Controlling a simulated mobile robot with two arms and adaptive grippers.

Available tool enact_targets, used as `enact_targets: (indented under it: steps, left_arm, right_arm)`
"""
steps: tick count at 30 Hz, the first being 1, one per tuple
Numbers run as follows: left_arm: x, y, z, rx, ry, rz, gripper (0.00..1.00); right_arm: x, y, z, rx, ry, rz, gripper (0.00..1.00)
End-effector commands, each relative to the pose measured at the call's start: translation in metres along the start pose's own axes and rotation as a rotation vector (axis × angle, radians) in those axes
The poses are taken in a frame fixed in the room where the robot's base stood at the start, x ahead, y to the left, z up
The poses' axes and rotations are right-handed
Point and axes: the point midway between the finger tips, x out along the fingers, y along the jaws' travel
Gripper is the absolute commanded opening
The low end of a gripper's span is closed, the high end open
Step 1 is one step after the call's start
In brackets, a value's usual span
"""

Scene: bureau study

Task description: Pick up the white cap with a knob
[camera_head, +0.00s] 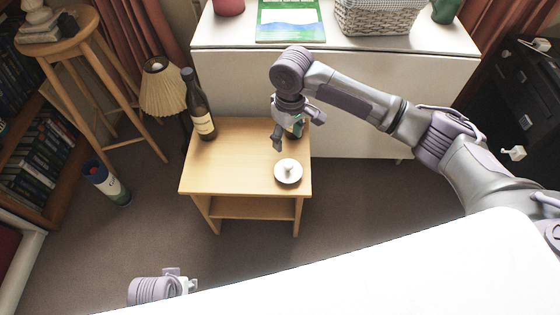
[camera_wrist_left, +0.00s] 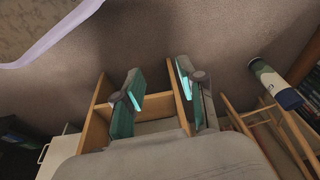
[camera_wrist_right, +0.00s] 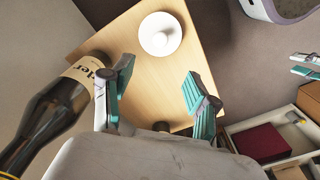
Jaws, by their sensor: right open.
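The white cap with a knob (camera_head: 288,171) sits near the front right edge of the small wooden table (camera_head: 235,178). It also shows in the right wrist view as a round white disc (camera_wrist_right: 160,34), beyond the fingertips. My right gripper (camera_head: 287,138) is above the table, behind the cap and apart from it. Its fingers (camera_wrist_right: 158,82) are spread with nothing between them. My left gripper (camera_head: 180,283) shows only partly at the bottom of the head view. In the left wrist view its fingers (camera_wrist_left: 158,85) are apart and empty.
A dark wine bottle (camera_head: 199,105) stands at the table's back left, close to my right gripper in the right wrist view (camera_wrist_right: 50,118). A white cabinet (camera_head: 350,75) is behind the table. A lamp (camera_head: 163,92), stool (camera_head: 75,45) and cylindrical container (camera_head: 106,182) are at left.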

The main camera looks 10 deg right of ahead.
Motion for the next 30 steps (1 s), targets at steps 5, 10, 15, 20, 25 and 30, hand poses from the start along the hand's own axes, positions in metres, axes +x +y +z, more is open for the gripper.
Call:
enact_targets:
  steps: [5, 10, 15, 20, 25, 30]
  left_arm:
    - [-0.019, -0.002, -0.007, -0.002, 0.015, -0.003, 0.4]
    - [-0.05, -0.003, -0.015, -0.004, 0.033, -0.006, 0.4]
    - [-0.077, -0.004, -0.017, -0.006, 0.045, -0.008, 0.4]
    - [-0.087, -0.004, -0.017, -0.007, 0.048, -0.009, 0.4]
    - [-0.109, -0.005, -0.016, -0.008, 0.062, -0.011, 0.4]
    - [-0.111, -0.005, -0.013, -0.008, 0.064, -0.012, 0.4]
  right_arm:
    - [0.015, 0.0, 0.006, -0.011, -0.024, 0.011, 0.59]
    - [0.05, 0.001, 0.006, -0.009, -0.022, 0.011, 0.59]
    - [0.074, 0.002, 0.006, -0.009, -0.02, 0.011, 0.59]
    - [0.082, 0.002, 0.006, -0.01, -0.018, 0.012, 0.59]
    - [0.099, 0.004, 0.009, -0.009, -0.018, 0.012, 0.59]
    - [0.126, 0.005, 0.012, -0.01, -0.019, 0.011, 0.59]
